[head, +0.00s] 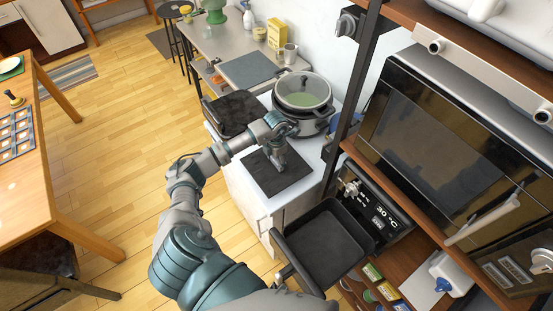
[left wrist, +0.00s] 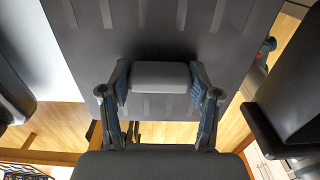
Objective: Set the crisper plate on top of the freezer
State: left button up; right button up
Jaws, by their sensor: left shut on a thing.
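The crisper plate (head: 277,178) is a flat dark square plate over the front part of the white freezer top (head: 318,172). I cannot tell whether it rests on that top or hangs just above it. My left gripper (head: 280,152) is above the plate and shut on its raised middle grip. In the left wrist view, the fingers (left wrist: 160,92) press on both sides of the grey grip block (left wrist: 160,77), and the ridged plate (left wrist: 90,45) fills much of the view. My right gripper is not in view.
A pot with a glass lid (head: 303,93) stands at the back of the freezer top. A black drawer (head: 325,248) sticks out of the appliance with the display (head: 378,222). Shelves with a large microwave (head: 440,130) stand at right.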

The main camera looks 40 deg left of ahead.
pick_arm(q)
jog(key=shift+d+f+b, duration=0.1)
jog(key=shift+f+b, duration=0.35)
jog(key=shift+f, duration=0.45)
jog(key=shift+f, duration=0.1)
jog(key=shift+f+b, duration=0.55)
jog(key=shift+f, duration=0.1)
jog(key=shift+f, duration=0.15)
